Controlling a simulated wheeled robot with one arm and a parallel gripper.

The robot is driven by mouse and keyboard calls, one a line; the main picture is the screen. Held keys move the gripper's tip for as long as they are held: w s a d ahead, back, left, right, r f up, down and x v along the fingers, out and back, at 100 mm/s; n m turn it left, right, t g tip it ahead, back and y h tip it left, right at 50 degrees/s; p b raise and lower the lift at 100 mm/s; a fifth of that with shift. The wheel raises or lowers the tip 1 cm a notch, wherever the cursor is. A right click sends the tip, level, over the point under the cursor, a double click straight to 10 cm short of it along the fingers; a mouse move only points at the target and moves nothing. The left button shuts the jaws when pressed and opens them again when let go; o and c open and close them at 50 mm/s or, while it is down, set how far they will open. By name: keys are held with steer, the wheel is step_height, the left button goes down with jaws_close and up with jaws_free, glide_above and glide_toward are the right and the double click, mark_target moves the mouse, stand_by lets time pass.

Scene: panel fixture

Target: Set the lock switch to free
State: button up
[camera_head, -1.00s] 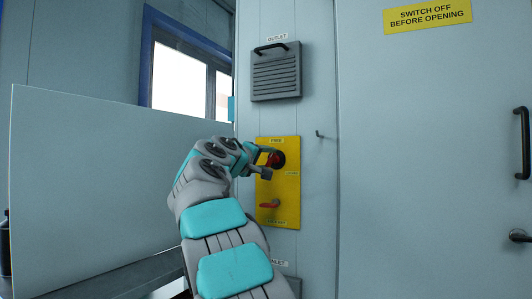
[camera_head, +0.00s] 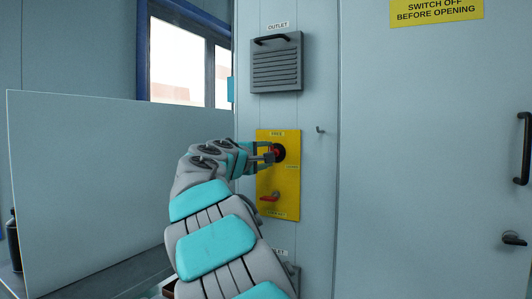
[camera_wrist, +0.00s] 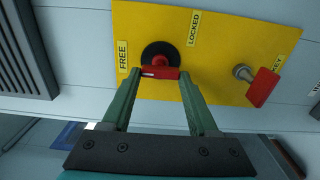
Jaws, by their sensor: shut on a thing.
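The lock switch is a red handle (camera_wrist: 160,72) on a round black base (camera_wrist: 160,55), mounted on a yellow panel (camera_wrist: 225,45). In the wrist view the handle lies between my gripper's (camera_wrist: 160,76) fingertips, which close on its two ends. Its bar runs left to right there. The FREE label (camera_wrist: 123,55) is left of the base and the LOCKED label (camera_wrist: 194,28) is up and right of it. In the head view my gripper (camera_head: 270,155) reaches the switch from the left and hides part of it. FREE (camera_head: 277,134) is above the switch there.
A second red lever (camera_head: 269,197) sits lower on the panel. A louvred outlet cover (camera_head: 277,72) is above and a small hook (camera_head: 320,130) to the right. A large pale board (camera_head: 85,180) stands left of my arm. A door with a black handle (camera_head: 524,148) is at right.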

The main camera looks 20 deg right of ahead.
steer(key=shift+a, duration=0.1)
steer(key=o, duration=1.4)
steer(key=b+v, duration=0.1)
steer(key=v, duration=0.6)
steer(key=shift+s+a, duration=0.25)
steer(key=shift+a, duration=0.05)
